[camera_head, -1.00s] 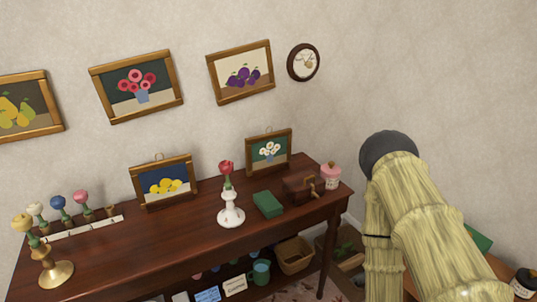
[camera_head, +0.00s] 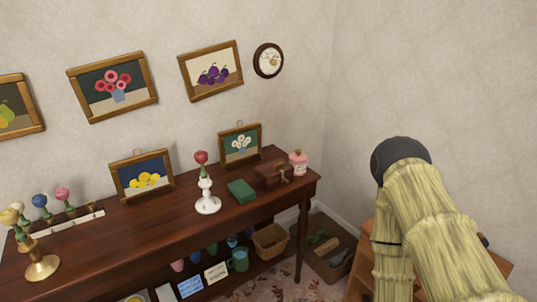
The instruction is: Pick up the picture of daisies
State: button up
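The picture of daisies (camera_head: 240,145) is a small framed picture with white flowers in a blue vase on a green ground. It stands upright at the back of the dark wooden table (camera_head: 190,222), leaning near the wall, with a ring at its top. A green box (camera_head: 241,191) and a brown chest (camera_head: 272,174) stand in front of it. My arm shows at the right, in a pale yellow covering with a dark round joint, well apart from the picture. My gripper is not in view.
A lemon picture (camera_head: 142,175), a white candlestick with a red rose (camera_head: 207,190) and a pink jar (camera_head: 298,163) stand on the table. A brass candlestick (camera_head: 41,262) is at the left. A lower wooden piece (camera_head: 365,262) is at the right, behind my arm.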

aim_at(238, 143)
jog(key=z, duration=0.35)
jog(key=k, duration=0.85)
jog(key=z, duration=0.85)
jog(key=i, duration=1.4)
jog(key=u, duration=0.65)
jog(key=i, duration=0.85)
jog(key=u, duration=0.95)
